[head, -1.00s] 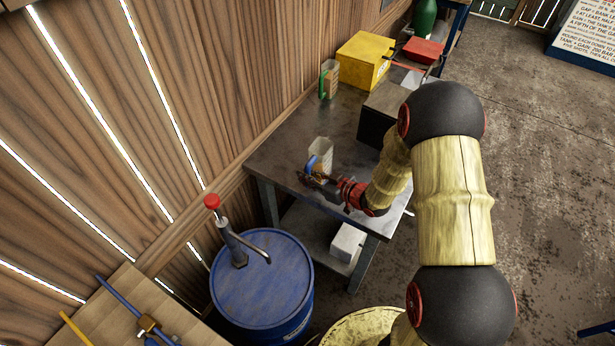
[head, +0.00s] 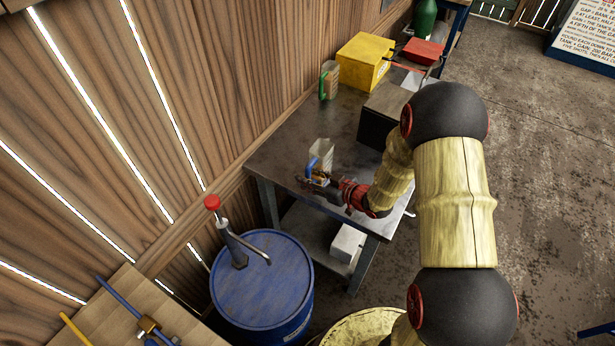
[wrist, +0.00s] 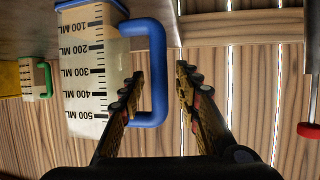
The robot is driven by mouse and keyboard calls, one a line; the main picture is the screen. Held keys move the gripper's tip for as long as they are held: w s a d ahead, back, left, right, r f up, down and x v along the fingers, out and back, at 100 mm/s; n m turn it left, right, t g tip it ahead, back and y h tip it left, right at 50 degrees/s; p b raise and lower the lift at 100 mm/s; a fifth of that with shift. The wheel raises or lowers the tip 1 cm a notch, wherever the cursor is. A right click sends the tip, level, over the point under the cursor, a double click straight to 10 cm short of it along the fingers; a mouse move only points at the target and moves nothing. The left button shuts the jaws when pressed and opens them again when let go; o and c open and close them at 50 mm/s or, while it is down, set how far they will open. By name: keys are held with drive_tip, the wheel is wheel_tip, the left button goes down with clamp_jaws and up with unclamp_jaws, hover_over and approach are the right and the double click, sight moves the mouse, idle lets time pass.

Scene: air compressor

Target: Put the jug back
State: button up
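A clear measuring jug (head: 322,150) with a blue handle (head: 311,166) stands on the near end of the metal workbench (head: 285,150). In the wrist view the jug (wrist: 88,75) appears inverted, with its ML scale facing me and its blue handle (wrist: 158,75) to the right. My gripper (head: 316,180) is at the handle side of the jug. In the wrist view my gripper (wrist: 160,85) is open, with one finger on each side of the handle's outer bar. Gaps show between the fingers and the handle.
A second jug with a green handle (head: 329,80) stands farther back by a yellow box (head: 365,60). A dark box (head: 380,115) is right of the jug. A blue drum (head: 262,285) with a hand pump stands in front of the bench, near the plank wall.

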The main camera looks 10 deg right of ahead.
drive_tip(key=p+v, duration=0.3)
drive_tip(key=v, duration=0.8)
drive_tip(key=w+d+r+h, duration=0.4)
drive_tip(key=d+r+h, duration=0.15)
drive_tip(key=r, duration=0.25)
drive_tip(key=s+d+r+m+g+h, duration=0.1)
drive_tip(key=s+d+r+m+h, duration=0.1)
drive_tip(key=r, duration=0.3)
drive_tip(key=s+d+r+m+h, duration=0.1)
drive_tip(key=s+r+m+h, duration=0.15)
drive_tip(key=r, duration=0.35)
drive_tip(key=s+a+r+m+g+y, duration=0.1)
drive_tip(key=s+a+r, duration=0.3)
drive_tip(key=s, duration=0.7)
drive_tip(key=s+a+r+m+g+y, duration=0.1)
drive_tip(key=s+a+r+g, duration=0.2)
drive_tip(key=s+a, duration=0.4)
drive_tip(key=s, duration=0.4)
drive_tip(key=shift+s+r+g+y, duration=0.3)
drive_tip(key=shift+s+r, duration=0.05)
drive_tip(key=shift+a, duration=0.1)
